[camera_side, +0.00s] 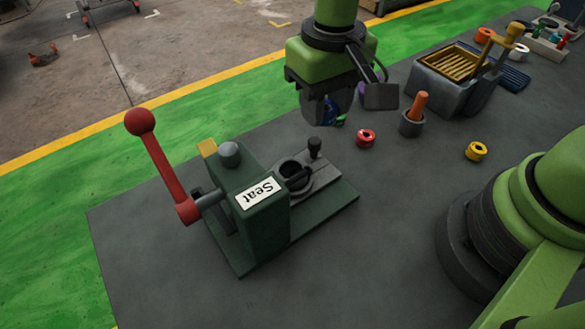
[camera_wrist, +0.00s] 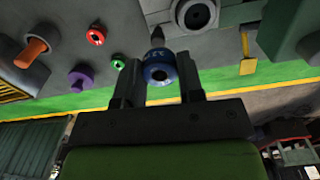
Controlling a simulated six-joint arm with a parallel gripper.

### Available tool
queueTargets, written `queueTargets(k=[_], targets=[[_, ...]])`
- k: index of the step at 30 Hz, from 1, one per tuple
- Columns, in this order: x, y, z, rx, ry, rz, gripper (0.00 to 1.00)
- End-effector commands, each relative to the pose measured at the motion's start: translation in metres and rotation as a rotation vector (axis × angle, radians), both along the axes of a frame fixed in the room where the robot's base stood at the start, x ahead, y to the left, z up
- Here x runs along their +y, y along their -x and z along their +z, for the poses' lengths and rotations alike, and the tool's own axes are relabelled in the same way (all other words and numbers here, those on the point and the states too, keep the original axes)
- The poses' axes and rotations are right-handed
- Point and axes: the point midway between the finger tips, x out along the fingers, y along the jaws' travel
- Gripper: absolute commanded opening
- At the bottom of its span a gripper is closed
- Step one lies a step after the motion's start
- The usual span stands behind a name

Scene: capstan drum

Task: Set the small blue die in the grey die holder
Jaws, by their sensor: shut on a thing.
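The small blue die (camera_wrist: 158,72) is a short blue ring with pale marks on it. My gripper (camera_wrist: 158,80) is shut on it, one finger on each side. In the side view my gripper (camera_side: 328,112) hangs above the table, and the die is mostly hidden by the fingers. The grey die holder (camera_side: 316,184) is a flat plate on the green press base, with a round dark-rimmed socket (camera_side: 293,174) and a black knob. The socket (camera_wrist: 197,14) also shows at the top of the wrist view. The held die is apart from the holder.
The green press (camera_side: 262,225) with a red-knobbed lever (camera_side: 160,165) stands left of the holder. Loose red (camera_side: 365,138), yellow (camera_side: 476,151), purple (camera_wrist: 81,79) and green (camera_wrist: 118,63) dies lie on the table. A cup with an orange handle (camera_side: 412,120) stands near a grey bin (camera_side: 450,90).

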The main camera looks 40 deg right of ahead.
Motion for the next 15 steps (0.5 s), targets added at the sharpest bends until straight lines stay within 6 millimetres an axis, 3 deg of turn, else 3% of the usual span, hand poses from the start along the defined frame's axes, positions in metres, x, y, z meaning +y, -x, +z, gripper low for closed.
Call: queueTargets(k=[3, 8, 15], targets=[[0.03, -0.006, 0.013, -0.004, -0.003, 0.045, 0.08], [0.049, -0.007, 0.019, -0.001, -0.003, 0.07, 0.08], [0.052, -0.007, -0.02, 0.005, 0.0, 0.073, 0.08]])
